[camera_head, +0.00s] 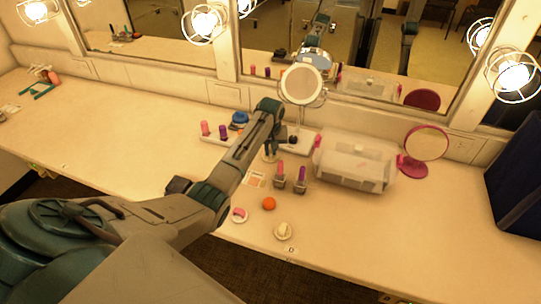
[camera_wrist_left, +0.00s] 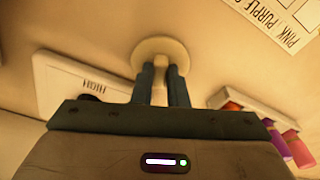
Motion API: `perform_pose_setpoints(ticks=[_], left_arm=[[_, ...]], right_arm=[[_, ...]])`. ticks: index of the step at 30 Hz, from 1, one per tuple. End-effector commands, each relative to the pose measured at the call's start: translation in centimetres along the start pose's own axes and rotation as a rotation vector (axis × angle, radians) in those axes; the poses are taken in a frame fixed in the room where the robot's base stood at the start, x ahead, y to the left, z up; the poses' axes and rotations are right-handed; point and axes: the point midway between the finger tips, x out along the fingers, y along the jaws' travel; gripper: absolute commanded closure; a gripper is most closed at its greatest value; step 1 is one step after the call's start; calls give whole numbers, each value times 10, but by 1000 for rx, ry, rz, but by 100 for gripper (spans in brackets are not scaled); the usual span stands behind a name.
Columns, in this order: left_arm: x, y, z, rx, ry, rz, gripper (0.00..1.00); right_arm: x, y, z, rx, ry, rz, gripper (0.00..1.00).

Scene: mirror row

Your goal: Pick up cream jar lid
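My left gripper (camera_head: 270,152) reaches over the middle of the table, between the two trays near the mirror. The left wrist view shows its two dark fingers (camera_wrist_left: 163,70) close together on the narrow middle of a round, pale cream disc, the cream jar lid (camera_wrist_left: 148,50). The fingers hide part of the lid. I cannot tell how far the lid is above the tabletop. A round cream-white piece (camera_head: 283,232) lies near the table's front edge in the head view; its details are too small to tell. My right gripper is not in view.

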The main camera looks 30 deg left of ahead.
Motion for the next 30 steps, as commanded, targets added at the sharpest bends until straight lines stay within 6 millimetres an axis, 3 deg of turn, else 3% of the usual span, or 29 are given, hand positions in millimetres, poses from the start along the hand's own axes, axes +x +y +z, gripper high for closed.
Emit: perform_pose_setpoints(ticks=[13, 20, 30], left_arm=[[-5, 0, -1, 0, 2, 1, 100], [-33, 0, -5, 1, 5, 1, 100], [-47, -30, 62, 2, 3, -2, 100]], right_arm=[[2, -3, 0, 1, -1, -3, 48], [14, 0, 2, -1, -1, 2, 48], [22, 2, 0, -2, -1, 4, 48]])
